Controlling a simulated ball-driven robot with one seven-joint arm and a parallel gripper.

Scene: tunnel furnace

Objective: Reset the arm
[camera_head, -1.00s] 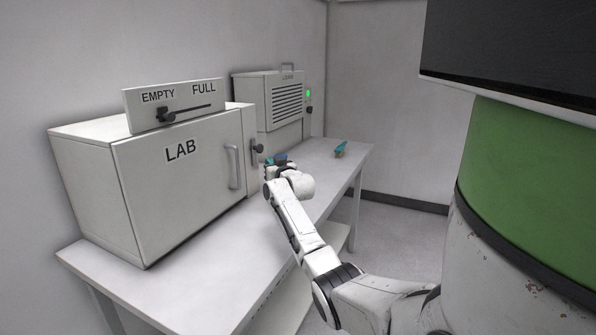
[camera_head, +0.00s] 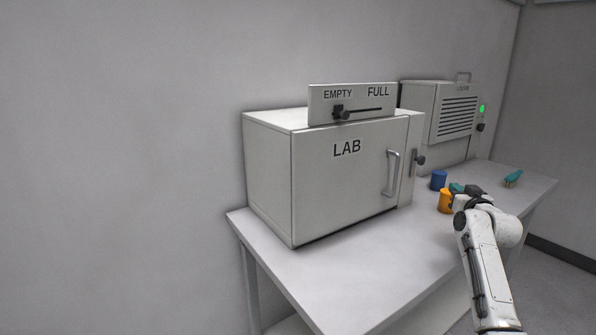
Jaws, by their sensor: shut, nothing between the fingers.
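My arm (camera_head: 484,262) reaches up from the lower right of the head view, over the table. My gripper (camera_head: 468,189) is small and dark at the arm's far end; it is shut with nothing held. An orange cylinder (camera_head: 445,201) and a blue cylinder (camera_head: 438,180) stand on the table just left of it. A small teal patch shows beside the fingers; I cannot tell whether it is a separate object.
A white LAB cabinet (camera_head: 340,185), its door shut, stands on the table (camera_head: 365,265) with an EMPTY/FULL slider panel (camera_head: 352,103) on top. A vented machine (camera_head: 450,115) with a green light stands behind. A teal object (camera_head: 513,178) lies at the far right. The front tabletop is clear.

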